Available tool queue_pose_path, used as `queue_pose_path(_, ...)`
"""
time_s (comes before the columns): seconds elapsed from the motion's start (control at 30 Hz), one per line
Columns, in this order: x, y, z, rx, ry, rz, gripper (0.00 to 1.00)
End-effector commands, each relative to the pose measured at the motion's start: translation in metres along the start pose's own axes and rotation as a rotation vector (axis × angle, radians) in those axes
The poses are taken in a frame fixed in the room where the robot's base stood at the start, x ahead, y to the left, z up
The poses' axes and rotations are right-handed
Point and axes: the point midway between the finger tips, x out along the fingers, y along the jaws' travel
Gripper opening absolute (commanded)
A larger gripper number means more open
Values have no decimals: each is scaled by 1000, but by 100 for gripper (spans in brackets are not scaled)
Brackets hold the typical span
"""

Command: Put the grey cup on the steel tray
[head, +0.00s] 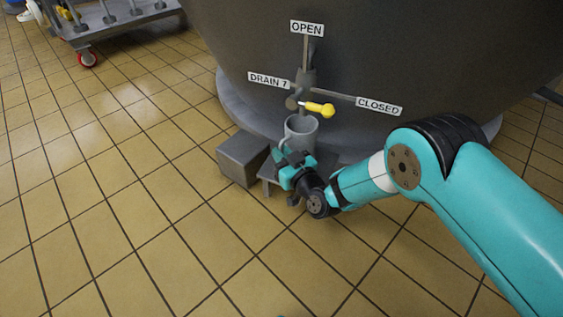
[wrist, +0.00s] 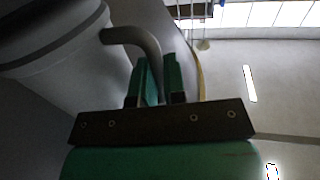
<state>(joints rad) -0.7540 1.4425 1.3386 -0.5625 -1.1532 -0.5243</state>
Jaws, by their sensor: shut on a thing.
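The grey cup (head: 301,134) is upright below the drain valve on the big vat. It also shows in the wrist view (wrist: 55,45), where its curved handle (wrist: 143,45) reaches down between my fingers. My gripper (head: 290,162) is shut on that handle, at the near side of the cup; its fingers show in the wrist view (wrist: 160,78). A low grey stand (head: 268,178) is under the cup and gripper, partly hidden by my arm. I cannot tell whether the cup rests on it. I cannot make out a steel tray for certain.
A grey block (head: 242,159) stands left of the stand. The valve's yellow handle (head: 320,109) sticks out right, just above the cup, toward the CLOSED sign (head: 379,105). A wheeled cart (head: 115,22) stands far left. The tiled floor (head: 110,200) at left is clear.

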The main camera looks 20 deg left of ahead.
Motion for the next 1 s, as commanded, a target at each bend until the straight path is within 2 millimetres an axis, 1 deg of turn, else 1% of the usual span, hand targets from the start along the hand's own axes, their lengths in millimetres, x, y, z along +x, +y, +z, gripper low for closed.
queue_pose_path(0.03,1,0,11,-1,-1,1,0)
queue_pose_path(0.1,0,0,16,1,-1,1,0)
queue_pose_path(0.43,0,0,15,1,0,1,0)
queue_pose_path(0.57,0,0,19,1,0,1,0)
queue_pose_path(0.6,0,0,18,1,-1,0,18)
queue_pose_path(0.67,0,0,18,1,-1,0,32)
queue_pose_path(0.7,0,0,18,1,-1,0,37)
queue_pose_path(0.93,0,0,18,1,-1,0,37)
queue_pose_path(1.0,0,0,15,1,0,0,37)
